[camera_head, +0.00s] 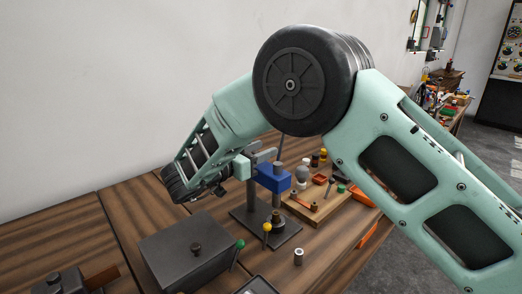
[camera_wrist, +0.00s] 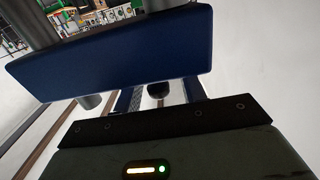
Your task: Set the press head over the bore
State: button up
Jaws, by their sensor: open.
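The blue head (camera_wrist: 110,57) crosses in front and hides the fingertips; contact cannot be told.
A green-topped tool (camera_head: 239,245), a yellow-topped tool (camera_head: 267,228) and a small metal sleeve (camera_head: 298,257) are near the plate. A wooden tray (camera_head: 325,208) with small parts lies right. The wall is close behind.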

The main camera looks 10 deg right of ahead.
jog(key=b+v, duration=0.2)
jog(key=v, duration=1.5)
jog(key=shift+b, duration=0.4)
